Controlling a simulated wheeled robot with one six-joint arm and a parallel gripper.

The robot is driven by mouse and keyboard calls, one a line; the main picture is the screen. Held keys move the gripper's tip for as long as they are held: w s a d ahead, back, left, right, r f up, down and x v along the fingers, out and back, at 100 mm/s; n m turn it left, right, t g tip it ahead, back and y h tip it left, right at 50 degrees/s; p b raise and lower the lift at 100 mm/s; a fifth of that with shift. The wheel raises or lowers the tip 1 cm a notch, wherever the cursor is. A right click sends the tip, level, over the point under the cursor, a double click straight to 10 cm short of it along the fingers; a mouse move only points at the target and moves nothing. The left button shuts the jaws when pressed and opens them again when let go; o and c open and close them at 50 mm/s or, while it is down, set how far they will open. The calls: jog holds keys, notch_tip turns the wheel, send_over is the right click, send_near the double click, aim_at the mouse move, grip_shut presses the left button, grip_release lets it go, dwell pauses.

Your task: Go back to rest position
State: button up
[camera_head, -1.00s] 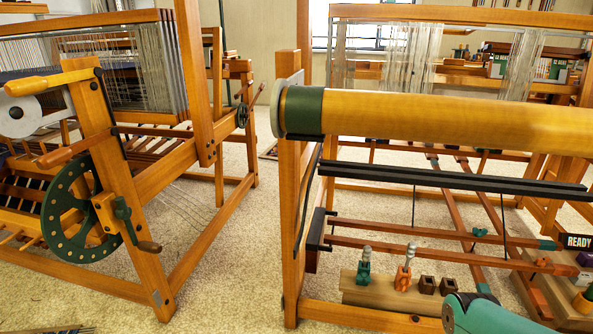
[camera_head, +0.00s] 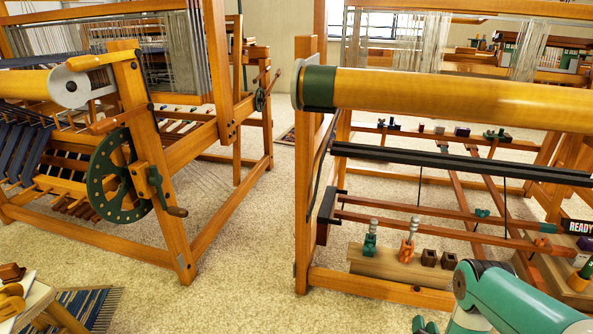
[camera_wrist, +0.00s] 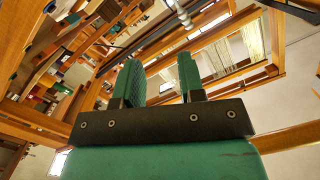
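My gripper (camera_wrist: 162,76) shows in the wrist view with its two green-padded fingers apart and nothing between them. The wrist view is tilted, with loom beams and pale floor behind the fingers. In the head view my teal arm (camera_head: 515,300) reaches in at the lower right corner, in front of the right loom (camera_head: 450,98).
A loom with a green wheel (camera_head: 120,178) stands at left. A wooden block (camera_head: 385,266) holding small tools sits low in the right loom, near my arm. A blue rug (camera_head: 88,306) lies at lower left. Carpet (camera_head: 235,265) between the looms is clear.

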jog(key=w+a+r+n+g+y, duration=0.2)
jog(key=w+a+r+g+y, duration=0.3)
jog(key=w+r, duration=0.75)
jog(key=a+r+n+g+y, duration=0.1)
jog(key=a+r+n, duration=0.1)
jog(key=a+r, duration=0.45)
jog(key=a+r+n+g+y, duration=0.15)
jog(key=a+r, duration=0.25)
jog(key=r, duration=0.6)
jog(key=s+a+r+n+g+y, duration=0.1)
jog(key=s+a+r+n+g, duration=0.25)
jog(key=s+r, duration=0.65)
jog(key=s+a+r+n+g+y, duration=0.1)
jog(key=s+a+r+n+g, duration=0.25)
jog(key=s+r, duration=0.65)
jog(key=s+d+r+n+g+h+p, duration=0.1)
jog(key=s+r+n+g+h+p, duration=0.15)
jog(key=s, duration=1.45)
notch_tip(320, 180, up, 29)
jog(key=y+p, duration=0.1)
jog(key=p, duration=2.6)
jog(key=shift+w, duration=0.4)
